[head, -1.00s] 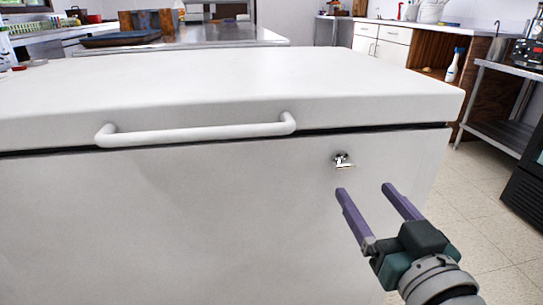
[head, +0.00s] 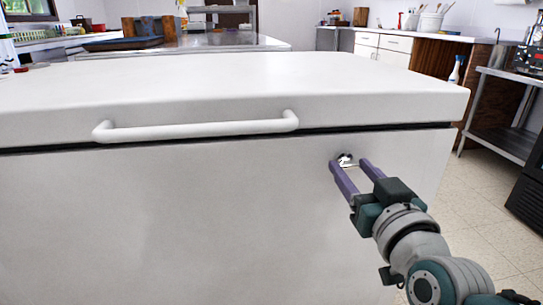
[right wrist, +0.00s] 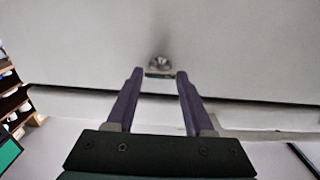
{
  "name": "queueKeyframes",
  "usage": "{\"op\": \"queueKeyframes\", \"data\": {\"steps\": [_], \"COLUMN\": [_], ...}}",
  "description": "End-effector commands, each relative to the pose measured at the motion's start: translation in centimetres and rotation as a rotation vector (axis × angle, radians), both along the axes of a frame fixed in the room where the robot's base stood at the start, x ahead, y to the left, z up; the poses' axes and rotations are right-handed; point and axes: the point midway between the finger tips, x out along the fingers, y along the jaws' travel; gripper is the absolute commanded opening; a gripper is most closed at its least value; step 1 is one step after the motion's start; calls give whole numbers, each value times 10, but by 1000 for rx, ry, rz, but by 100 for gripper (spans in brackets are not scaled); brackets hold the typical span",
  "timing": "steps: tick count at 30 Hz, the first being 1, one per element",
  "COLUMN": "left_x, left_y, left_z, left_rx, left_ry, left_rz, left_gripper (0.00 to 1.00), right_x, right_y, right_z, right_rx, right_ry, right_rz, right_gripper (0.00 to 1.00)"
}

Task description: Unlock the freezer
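The white chest freezer (head: 190,215) fills the front of the head view, its lid (head: 230,85) down with a dark seam below it. A small metal lock with a key-like piece (head: 346,158) sits on its front panel, right of the lid handle. My right gripper (head: 350,164) is open, its purple fingertips at the lock, one toward each side. In the right wrist view the lock (right wrist: 159,63) shows just beyond the gap between the fingertips (right wrist: 160,74); I see nothing clearly gripped. Whether the fingers touch it I cannot tell. My left gripper is out of view.
A white bar handle (head: 200,130) sticks out from the lid's front. A metal rack (head: 500,110) and a dark appliance (head: 528,190) stand to the right, past open tiled floor (head: 470,195). A steel table (head: 215,41) stands behind the freezer.

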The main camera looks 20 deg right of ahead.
Motion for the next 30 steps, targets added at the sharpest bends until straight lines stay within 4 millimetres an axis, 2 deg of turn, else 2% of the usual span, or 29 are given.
{"op": "queueKeyframes", "data": {"steps": [2,13,23,30], "left_x": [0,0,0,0], "left_y": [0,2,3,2], "left_z": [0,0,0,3], "left_rx": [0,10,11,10], "left_ry": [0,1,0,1], "left_rz": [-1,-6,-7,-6], "left_gripper": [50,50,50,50], "right_x": [0,0,0,0], "right_y": [0,0,0,-1], "right_z": [0,0,0,1], "right_rx": [0,0,20,127], "right_ry": [0,0,-5,-31], "right_rz": [0,0,0,0], "right_gripper": [43,1,0,0]}}
